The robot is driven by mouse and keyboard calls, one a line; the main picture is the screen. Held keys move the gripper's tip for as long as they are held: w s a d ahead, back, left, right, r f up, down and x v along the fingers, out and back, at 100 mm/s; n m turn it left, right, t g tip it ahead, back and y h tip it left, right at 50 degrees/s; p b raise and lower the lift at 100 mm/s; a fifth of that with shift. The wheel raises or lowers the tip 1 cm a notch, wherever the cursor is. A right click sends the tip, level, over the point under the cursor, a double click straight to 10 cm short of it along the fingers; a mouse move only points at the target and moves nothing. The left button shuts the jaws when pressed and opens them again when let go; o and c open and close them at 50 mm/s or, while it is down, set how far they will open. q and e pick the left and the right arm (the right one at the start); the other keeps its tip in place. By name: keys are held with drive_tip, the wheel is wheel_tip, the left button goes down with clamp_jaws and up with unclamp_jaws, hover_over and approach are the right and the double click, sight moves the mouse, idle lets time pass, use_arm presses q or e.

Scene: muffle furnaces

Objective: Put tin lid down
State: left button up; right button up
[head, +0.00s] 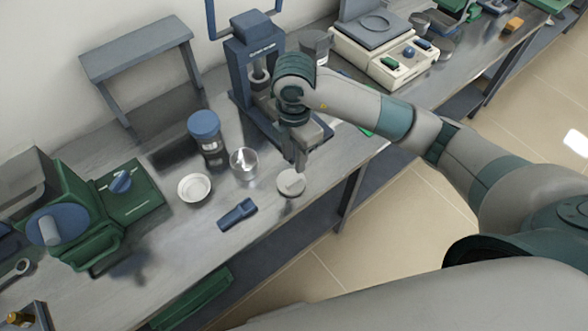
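A pale round lid (291,183), which I take as the tin lid, is at the bench's front edge with a small raised grip on top. My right gripper (301,166) points down right over it, fingertips at or just above the grip. The fingers overlap from this angle, so I cannot tell whether they hold it or whether the lid touches the bench. A shiny open metal tin (244,163) stands to the left of the lid. My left gripper is not in view.
A white dish (194,188), a blue-capped jar (206,135) and a dark blue tool (238,214) are nearby. A blue press (252,70) stands behind my gripper, a balance (385,55) further right. A green machine (75,215) is at left. Bare bench (160,240) lies front left.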

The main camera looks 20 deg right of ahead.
drive_tip(key=shift+r, duration=1.25)
drive_tip(key=shift+s+a, duration=0.1)
